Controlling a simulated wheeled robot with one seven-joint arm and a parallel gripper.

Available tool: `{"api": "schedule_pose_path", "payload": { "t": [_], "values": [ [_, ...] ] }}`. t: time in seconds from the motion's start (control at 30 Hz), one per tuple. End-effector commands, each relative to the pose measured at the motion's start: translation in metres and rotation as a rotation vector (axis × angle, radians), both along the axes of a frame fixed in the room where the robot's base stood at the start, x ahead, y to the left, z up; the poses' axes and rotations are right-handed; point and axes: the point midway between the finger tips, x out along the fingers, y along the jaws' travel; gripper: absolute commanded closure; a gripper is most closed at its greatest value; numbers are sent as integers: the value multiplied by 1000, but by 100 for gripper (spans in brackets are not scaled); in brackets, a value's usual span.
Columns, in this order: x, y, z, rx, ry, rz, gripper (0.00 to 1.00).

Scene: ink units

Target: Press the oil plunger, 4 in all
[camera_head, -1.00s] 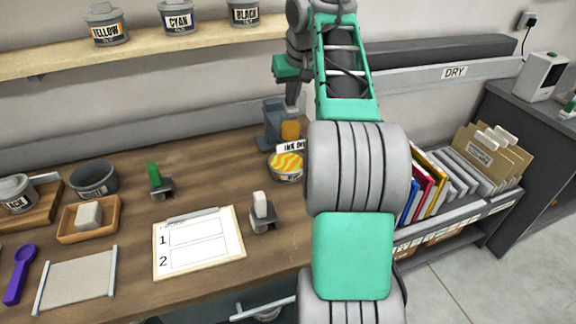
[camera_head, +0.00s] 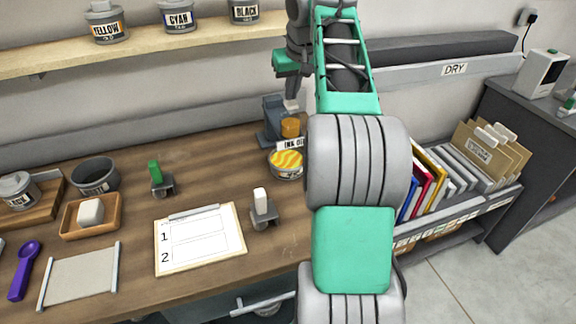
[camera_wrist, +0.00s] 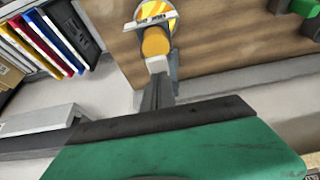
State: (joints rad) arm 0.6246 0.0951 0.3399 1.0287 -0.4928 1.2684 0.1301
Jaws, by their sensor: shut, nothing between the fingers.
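The oil dispenser (camera_head: 272,122) stands at the back of the bench, a grey-blue stand with an amber cylinder (camera_head: 290,128) at its front. An "INK OIL" sign is in front, partly hidden by my arm. My gripper (camera_head: 291,104) is shut and points down just above the amber cylinder. The wrist view shows my gripper (camera_wrist: 157,82) in line with the amber cylinder (camera_wrist: 155,42). A pale block lies between them; I cannot tell whether it is fingertip or plunger top, nor whether they touch. A tin with wavy yellow contents (camera_head: 286,163) sits below the cylinder.
A clipboard (camera_head: 200,240) numbered 1 and 2 lies on the bench (camera_head: 225,165). Green (camera_head: 155,172) and white (camera_head: 261,203) blocks stand in small holders. Ink tins (camera_head: 178,15) line the shelf. Colourful folders (camera_head: 424,180) fill the rack at right, below the DRY rail.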

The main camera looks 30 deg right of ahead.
Motion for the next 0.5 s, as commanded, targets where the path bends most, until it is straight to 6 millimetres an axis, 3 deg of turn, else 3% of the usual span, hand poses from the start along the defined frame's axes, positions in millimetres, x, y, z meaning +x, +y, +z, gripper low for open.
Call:
{"api": "schedule_pose_path", "payload": {
  "t": [0.5],
  "values": [
    [0, 0, -21, 1, 1, 1, 100]
  ]
}}
